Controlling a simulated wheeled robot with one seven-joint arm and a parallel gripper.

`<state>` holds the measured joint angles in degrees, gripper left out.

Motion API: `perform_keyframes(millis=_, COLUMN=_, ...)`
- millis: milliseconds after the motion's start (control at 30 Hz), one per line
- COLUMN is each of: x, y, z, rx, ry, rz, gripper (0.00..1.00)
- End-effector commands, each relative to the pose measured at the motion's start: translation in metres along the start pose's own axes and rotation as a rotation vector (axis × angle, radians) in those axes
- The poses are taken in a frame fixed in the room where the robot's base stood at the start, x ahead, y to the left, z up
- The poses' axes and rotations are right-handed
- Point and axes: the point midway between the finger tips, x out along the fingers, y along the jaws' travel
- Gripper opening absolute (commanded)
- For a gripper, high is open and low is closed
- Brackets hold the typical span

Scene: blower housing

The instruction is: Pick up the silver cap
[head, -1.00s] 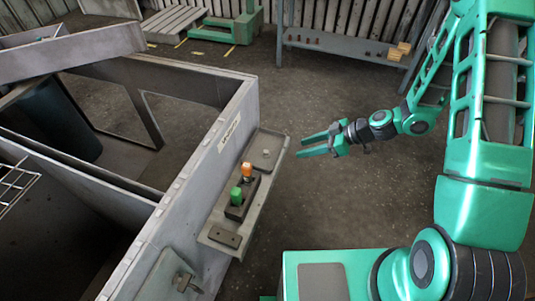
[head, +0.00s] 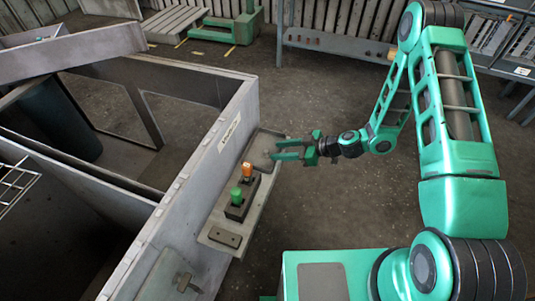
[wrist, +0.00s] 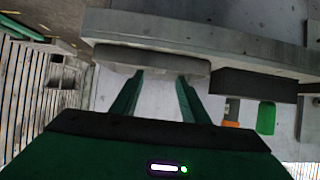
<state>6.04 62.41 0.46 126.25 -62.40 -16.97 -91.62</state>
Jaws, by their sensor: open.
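The silver cap appears to be the flat grey piece (head: 262,148) at the far end of the ledge on the housing wall. In the wrist view, which looks upside down, a grey flat piece (wrist: 152,62) lies just beyond the fingertips. My gripper (head: 278,149) is open and empty, its fingers pointing left at that end of the ledge. In the wrist view my gripper (wrist: 160,78) has its two fingers spread, with the tips at the piece's edge. Whether they touch it I cannot tell.
A dark block with an orange knob (head: 247,169) and a green knob (head: 236,195) stands nearby on the ledge (head: 213,235). The large open grey housing (head: 222,135) is to the left.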

Motion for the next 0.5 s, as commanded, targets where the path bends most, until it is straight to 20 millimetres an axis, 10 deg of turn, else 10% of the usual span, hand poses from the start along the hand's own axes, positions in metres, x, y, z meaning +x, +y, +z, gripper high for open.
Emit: perform_keyframes(millis=500, x=0.049, y=-0.001, z=-0.001, rx=0.0, ry=0.001, rz=-0.001, gripper=0.41)
